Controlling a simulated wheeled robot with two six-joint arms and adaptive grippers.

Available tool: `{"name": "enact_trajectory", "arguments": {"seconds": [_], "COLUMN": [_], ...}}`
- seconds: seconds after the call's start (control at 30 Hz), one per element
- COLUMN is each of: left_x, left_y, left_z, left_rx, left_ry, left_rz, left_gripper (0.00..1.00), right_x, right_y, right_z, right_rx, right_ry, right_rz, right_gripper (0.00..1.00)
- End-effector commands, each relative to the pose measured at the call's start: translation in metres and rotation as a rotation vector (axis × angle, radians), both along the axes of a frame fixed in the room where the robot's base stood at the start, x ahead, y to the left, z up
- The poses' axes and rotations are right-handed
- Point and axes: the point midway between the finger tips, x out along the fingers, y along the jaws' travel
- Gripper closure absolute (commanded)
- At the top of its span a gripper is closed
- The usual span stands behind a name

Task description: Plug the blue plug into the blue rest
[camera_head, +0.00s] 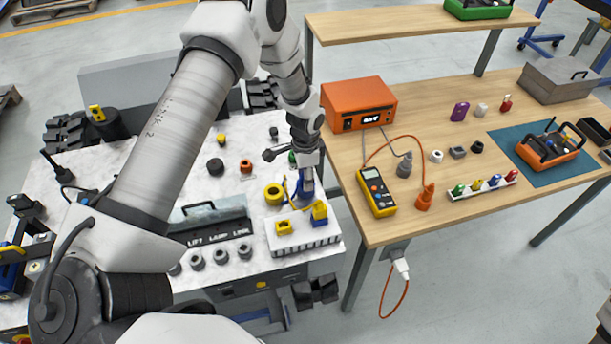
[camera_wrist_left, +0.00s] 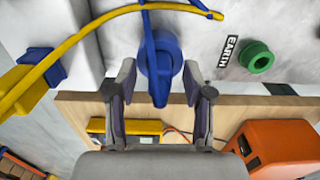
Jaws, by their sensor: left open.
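The blue plug (camera_wrist_left: 158,72) is a blue handle with a blue cable, standing at a round blue collar on the pale panel in the left wrist view. The collar (camera_wrist_left: 145,62) looks like the blue rest, and the plug appears to sit at it; how deep I cannot tell. My left gripper (camera_wrist_left: 158,82) is open, its two fingers either side of the plug, apart from it. In the head view my left gripper (camera_head: 306,165) points down over the blue part (camera_head: 306,188), partly covering it. My right gripper is not in view.
A green socket (camera_wrist_left: 257,57) beside an EARTH label lies right of the plug in the wrist view. A yellow cable crosses above. In the head view, a yellow ring (camera_head: 273,194) and white tray (camera_head: 290,245) are close by. A wooden table (camera_head: 440,215) stands at right.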

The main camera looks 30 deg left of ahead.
Motion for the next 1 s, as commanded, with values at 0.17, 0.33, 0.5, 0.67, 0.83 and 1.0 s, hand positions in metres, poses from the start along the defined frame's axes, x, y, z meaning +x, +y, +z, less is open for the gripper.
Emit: {"name": "enact_trajectory", "arguments": {"seconds": [0.17,0.33,0.5,0.67,0.83,1.0], "left_x": [0.001,0.002,0.001,0.0,0.0,0.0], "left_y": [0.0,0.0,0.0,0.0,0.0,0.0], "left_z": [0.034,0.079,0.109,0.116,0.116,0.116], "left_rx": [-0.001,-0.001,-0.001,-0.001,-0.001,-0.001], "left_ry": [-0.004,-0.006,-0.002,-0.001,-0.001,-0.001], "left_rz": [0.0,0.001,0.001,0.0,0.0,0.0], "left_gripper": [0.49,0.49,0.49,0.49,0.49,0.49], "right_x": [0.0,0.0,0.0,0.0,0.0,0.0], "right_y": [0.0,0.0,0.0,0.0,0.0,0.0], "right_z": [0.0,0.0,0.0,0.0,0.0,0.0], "right_rx": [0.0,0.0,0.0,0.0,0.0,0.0], "right_ry": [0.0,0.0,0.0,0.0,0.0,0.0], "right_rz": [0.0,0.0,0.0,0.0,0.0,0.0], "right_gripper": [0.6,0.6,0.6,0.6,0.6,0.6]}}
